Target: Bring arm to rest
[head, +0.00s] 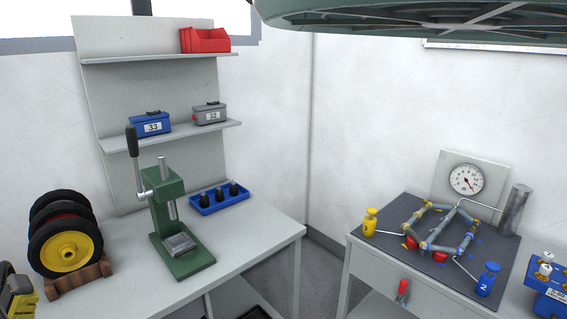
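My arm and my gripper do not show in the head view, so their pose and what the gripper may hold cannot be seen. No part of the arm is seen over either bench.
A left bench (278,233) carries a green press (178,215), wheels (66,250) and a blue tray (219,197). A right bench (364,264) carries a pipe rig (433,225) and gauge (466,180). A green-rimmed structure (400,22) hangs overhead. Bare floor shows between the benches.

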